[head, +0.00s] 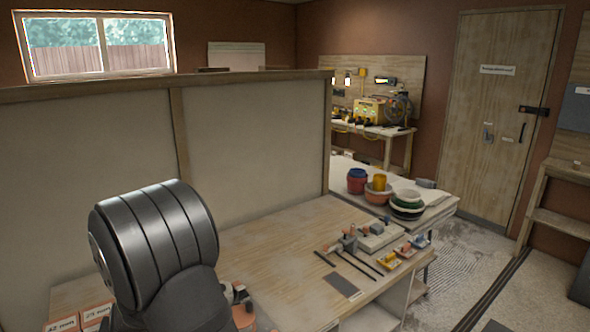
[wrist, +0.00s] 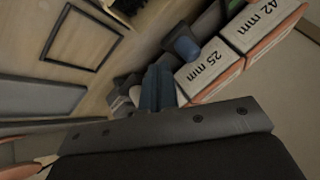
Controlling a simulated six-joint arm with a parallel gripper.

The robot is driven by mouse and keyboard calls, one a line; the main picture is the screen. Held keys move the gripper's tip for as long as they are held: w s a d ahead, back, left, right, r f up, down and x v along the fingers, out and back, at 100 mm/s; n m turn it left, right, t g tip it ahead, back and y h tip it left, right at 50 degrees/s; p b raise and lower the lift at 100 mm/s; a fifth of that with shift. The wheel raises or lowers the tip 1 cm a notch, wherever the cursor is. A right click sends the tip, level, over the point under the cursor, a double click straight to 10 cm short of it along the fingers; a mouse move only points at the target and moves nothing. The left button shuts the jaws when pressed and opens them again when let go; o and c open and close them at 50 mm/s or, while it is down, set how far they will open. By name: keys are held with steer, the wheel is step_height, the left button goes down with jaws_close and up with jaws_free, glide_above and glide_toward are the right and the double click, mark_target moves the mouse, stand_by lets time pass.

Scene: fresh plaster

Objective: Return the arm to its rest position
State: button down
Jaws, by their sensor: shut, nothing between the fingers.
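My arm's dark rounded link fills the lower left of the head view, and my gripper is hidden there. In the wrist view my gripper (wrist: 160,72) shows as two narrow bluish fingers side by side, beyond a grey bolted bar. The fingers are together with nothing visible between them. Boxes marked 25 mm (wrist: 209,68) and 42 mm (wrist: 262,28) lie beyond and to the right of the fingers; I cannot tell the distance.
The wooden workbench (head: 270,240) has a bare middle. Tools and small blocks lie on its right side, with a dark plate (head: 342,285) near the front. A tall partition (head: 250,130) stands behind. Stacked bowls (head: 407,205) sit on a farther table.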

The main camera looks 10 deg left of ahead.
steer(key=shift+s+a, duration=0.15)
steer(key=shift+a, duration=0.85)
